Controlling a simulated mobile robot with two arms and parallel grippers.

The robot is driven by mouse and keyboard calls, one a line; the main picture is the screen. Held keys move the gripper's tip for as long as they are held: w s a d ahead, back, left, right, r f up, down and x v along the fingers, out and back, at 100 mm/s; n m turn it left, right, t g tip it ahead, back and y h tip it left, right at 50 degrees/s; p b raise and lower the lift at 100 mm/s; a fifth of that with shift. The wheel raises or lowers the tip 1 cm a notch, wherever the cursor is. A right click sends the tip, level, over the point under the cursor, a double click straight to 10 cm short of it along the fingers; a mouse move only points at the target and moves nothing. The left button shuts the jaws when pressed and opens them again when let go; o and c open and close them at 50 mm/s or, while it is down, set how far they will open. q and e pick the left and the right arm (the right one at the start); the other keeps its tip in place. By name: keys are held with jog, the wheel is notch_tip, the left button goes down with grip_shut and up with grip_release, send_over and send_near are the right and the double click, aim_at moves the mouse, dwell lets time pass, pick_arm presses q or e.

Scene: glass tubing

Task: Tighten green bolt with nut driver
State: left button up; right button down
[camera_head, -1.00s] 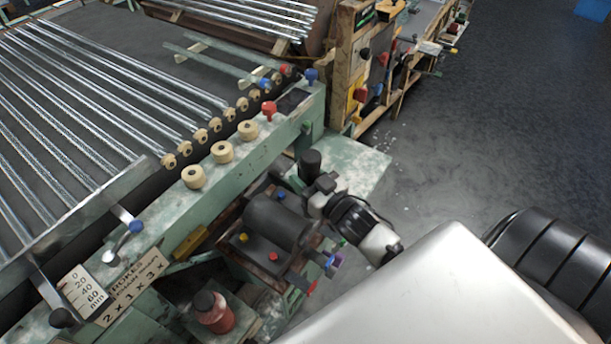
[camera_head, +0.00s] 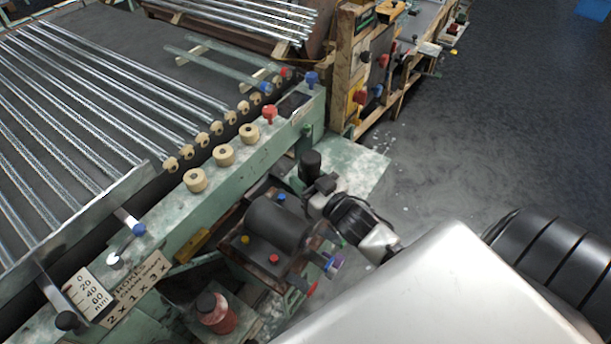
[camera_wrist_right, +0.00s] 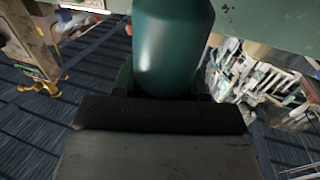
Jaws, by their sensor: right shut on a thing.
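My right gripper (camera_head: 318,190) is beside the right end of the green machine frame. It is shut on the nut driver, whose dark upright handle (camera_head: 311,162) stands just above the fingers. In the right wrist view a rounded teal handle (camera_wrist_right: 172,45) fills the top middle, close against the dark gripper pad. A dark green piece that may be the green bolt (camera_head: 304,137) shows on the frame's end, close behind the handle. The driver's tip is hidden, and I cannot tell whether it touches the bolt. My left gripper is not in view.
The green frame (camera_head: 262,138) carries a red knob (camera_head: 269,111), a blue knob (camera_head: 312,78) and pale rollers. A dark motor box (camera_head: 275,228) with coloured knobs sits left of my gripper. A red bottle (camera_head: 215,312) stands below. Open floor lies to the right.

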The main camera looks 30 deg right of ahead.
aim_at(305, 159)
jog(key=shift+r+p, duration=2.9)
jog(key=shift+r, duration=0.5)
